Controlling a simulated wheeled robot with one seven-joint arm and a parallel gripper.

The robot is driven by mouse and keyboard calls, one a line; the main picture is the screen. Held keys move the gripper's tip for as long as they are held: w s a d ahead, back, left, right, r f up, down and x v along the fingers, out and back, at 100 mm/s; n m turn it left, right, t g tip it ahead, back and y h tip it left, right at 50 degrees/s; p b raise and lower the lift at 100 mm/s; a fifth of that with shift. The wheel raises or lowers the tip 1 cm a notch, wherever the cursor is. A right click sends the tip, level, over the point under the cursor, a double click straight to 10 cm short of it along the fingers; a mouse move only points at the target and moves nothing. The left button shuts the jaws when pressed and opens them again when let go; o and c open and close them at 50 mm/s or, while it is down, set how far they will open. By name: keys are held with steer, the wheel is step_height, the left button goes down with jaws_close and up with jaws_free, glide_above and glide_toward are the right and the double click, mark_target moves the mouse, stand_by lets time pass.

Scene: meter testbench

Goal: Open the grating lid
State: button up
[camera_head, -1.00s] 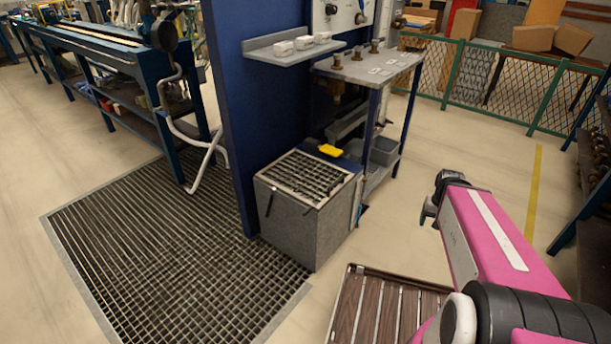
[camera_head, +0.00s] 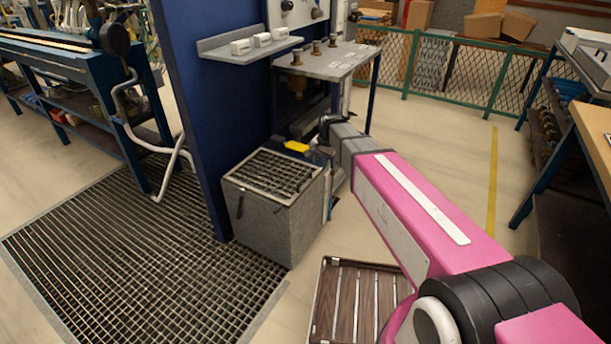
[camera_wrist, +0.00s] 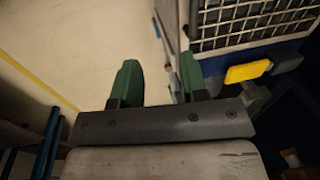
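The grating lid (camera_head: 272,172) lies flat and closed on top of a grey box (camera_head: 262,220) in the head view. In the wrist view the grating lid (camera_wrist: 245,27) shows at the upper right, partly cut off by the frame. My gripper (camera_head: 326,140) is beyond the box's right rear corner in the head view, its fingers hard to make out. In the wrist view the green fingers of my gripper (camera_wrist: 160,78) are apart with nothing between them. They sit to the left of the lid, apart from it as far as I can see.
A yellow block (camera_head: 297,146) is just behind the lid. A blue panel (camera_head: 205,110) stands left of the box, and a metal table (camera_head: 328,62) is behind. A slatted wooden platform (camera_head: 342,300) lies in front. The floor to the right is clear.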

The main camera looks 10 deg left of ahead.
glide_toward(305, 176)
steer(key=f, duration=0.5)
steer(key=a+f, duration=0.1)
steer(key=f, duration=0.2)
steer(key=shift+w+a+f, duration=0.15)
steer(key=shift+w+f, duration=0.1)
steer(key=shift+f, duration=0.1)
jaws_close()
